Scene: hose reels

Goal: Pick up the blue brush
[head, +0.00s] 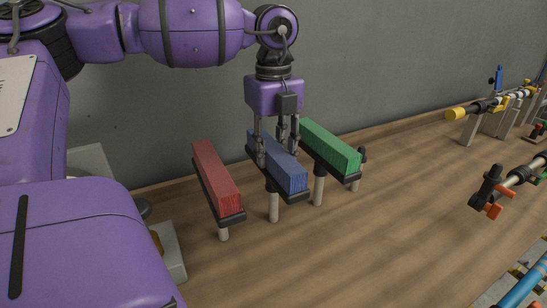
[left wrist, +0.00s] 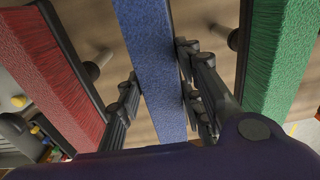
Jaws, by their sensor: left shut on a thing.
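The blue brush (head: 288,172) rests bristles up on its dark stand, between the red and green brushes. My left gripper (head: 275,155) reaches down from above with its fingers on either side of the blue brush and is shut on it. In the left wrist view the blue brush (left wrist: 158,70) runs between the dark fingers (left wrist: 160,95). The part of the brush between the fingers is partly hidden in the head view. My right gripper is not in view.
The red brush (head: 216,177) stands on the left and the green brush (head: 330,146) on the right, both close to my fingers. A grey wall (head: 380,60) rises behind. The wooden surface (head: 390,230) is clear to the right, with an orange-tipped rod tool (head: 488,192) farther right.

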